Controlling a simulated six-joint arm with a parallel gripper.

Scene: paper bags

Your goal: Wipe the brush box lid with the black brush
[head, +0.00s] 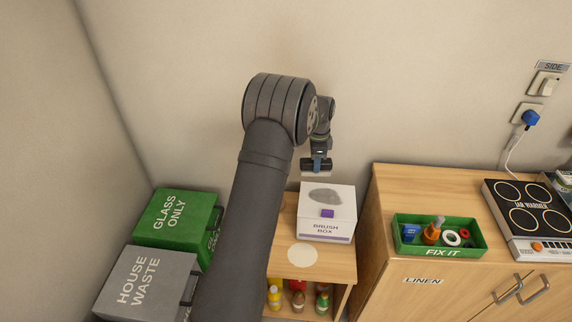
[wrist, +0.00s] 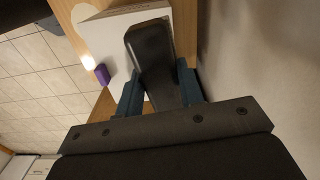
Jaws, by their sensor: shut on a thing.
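The white brush box (head: 340,231) stands on the low wooden shelf, with its label on the front. Its lid (head: 345,193) bears a grey smudge (head: 325,196) and a purple knob (head: 327,213). My gripper (head: 317,161) is above the back edge of the box, shut on the black brush (head: 304,167), which seems to be held clear of the lid. In the wrist view the brush (wrist: 150,50) lies between the blue fingers of the gripper (wrist: 160,88) and hides part of the white lid (wrist: 100,35). The purple knob (wrist: 102,74) shows beside it.
A pale round disc (head: 302,254) lies on the shelf (head: 339,262) in front of the box. Green (head: 172,216) and grey (head: 147,282) bins stand left. The taller cabinet (head: 383,205), right of the box, carries a green tool tray (head: 481,244) and a hotplate (head: 498,220). The wall is close behind.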

